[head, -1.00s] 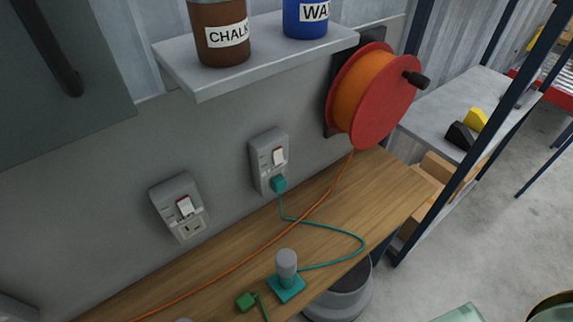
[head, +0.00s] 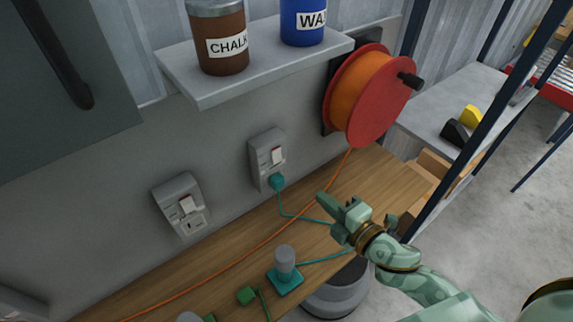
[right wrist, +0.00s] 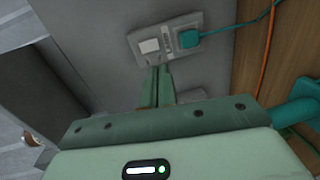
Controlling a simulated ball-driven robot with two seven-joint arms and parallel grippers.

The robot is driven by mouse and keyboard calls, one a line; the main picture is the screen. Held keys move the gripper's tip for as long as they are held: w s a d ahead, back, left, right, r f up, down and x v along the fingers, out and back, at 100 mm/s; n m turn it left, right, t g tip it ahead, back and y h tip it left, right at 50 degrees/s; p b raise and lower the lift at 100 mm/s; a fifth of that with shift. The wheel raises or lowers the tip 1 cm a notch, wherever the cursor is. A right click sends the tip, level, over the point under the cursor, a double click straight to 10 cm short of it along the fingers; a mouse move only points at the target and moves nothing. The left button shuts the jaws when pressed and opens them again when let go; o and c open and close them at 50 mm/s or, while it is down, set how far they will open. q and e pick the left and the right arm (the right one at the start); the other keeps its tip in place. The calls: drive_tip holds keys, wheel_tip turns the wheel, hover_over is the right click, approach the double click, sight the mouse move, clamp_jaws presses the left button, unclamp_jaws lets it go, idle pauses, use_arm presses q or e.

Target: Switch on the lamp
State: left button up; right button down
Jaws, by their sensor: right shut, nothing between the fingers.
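A lamp with a teal base and grey rounded top (head: 285,262) stands on the bench; it shows no glow. Its teal cord runs to a teal plug (head: 277,182) in the right wall socket (head: 258,154). This socket has a pale rocker switch (head: 277,156) above the plug. In the right wrist view, the rocker (right wrist: 149,46) and teal plug (right wrist: 188,38) sit just beyond my fingertips. My right gripper (head: 323,199) is shut and empty, over the bench to the right of the socket and apart from it. My left gripper is out of view.
A second socket (head: 181,205) with a rocker is on the wall to the left. A loose green plug (head: 247,296) lies on the bench (head: 385,185). An orange cable crosses the bench from a red reel (head: 375,105). A shelf (head: 200,88) with two tins overhangs.

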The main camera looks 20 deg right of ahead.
sight(278, 161)
drive_tip(key=shift+a+r+n+y, duration=0.3)
drive_tip(key=shift+r, duration=0.2)
drive_tip(key=x, duration=1.4)
drive_tip(key=shift+f+b, duration=0.1)
drive_tip(key=shift+b, duration=0.2)
drive_tip(key=shift+w+b, duration=0.15)
drive_tip(key=shift+b, duration=0.65)
